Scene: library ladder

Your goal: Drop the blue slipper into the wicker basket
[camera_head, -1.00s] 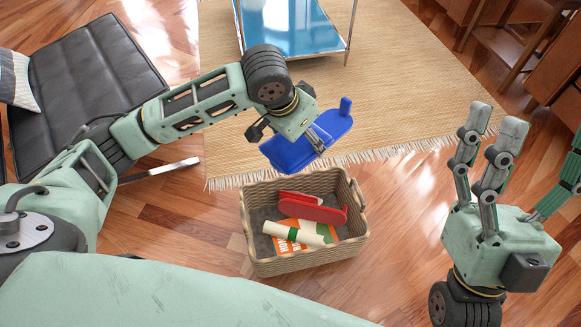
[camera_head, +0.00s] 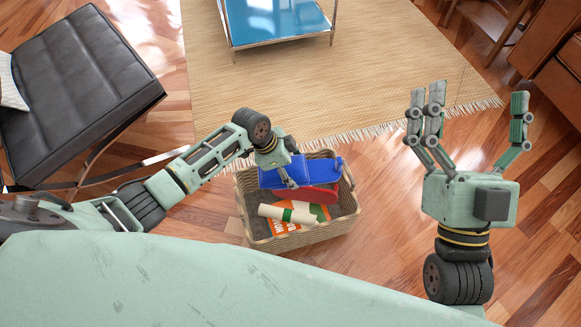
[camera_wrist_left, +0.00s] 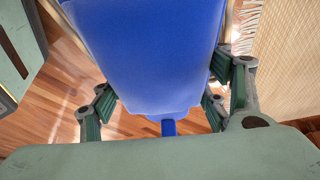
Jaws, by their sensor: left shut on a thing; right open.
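The blue slipper (camera_head: 310,170) is held by my left gripper (camera_head: 288,178), which is shut on it. It shows over the far part of the wicker basket (camera_head: 247,217); how far above the contents it is cannot be told. In the left wrist view the slipper (camera_wrist_left: 155,50) fills the middle between the fingers. The basket stands on the wood floor and holds a red slipper (camera_head: 318,197), a cream roll (camera_head: 283,213) and an orange-and-green printed item (camera_head: 290,229). The red slipper is partly hidden by the blue one. My right gripper (camera_head: 470,112) is open and empty, right of the basket.
A woven rug (camera_head: 390,60) with a fringed edge lies behind the basket. A blue-topped metal table (camera_head: 275,20) stands on it. A black leather seat (camera_head: 80,90) is at the left, wooden furniture (camera_head: 550,60) at the right. The floor right of the basket is clear.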

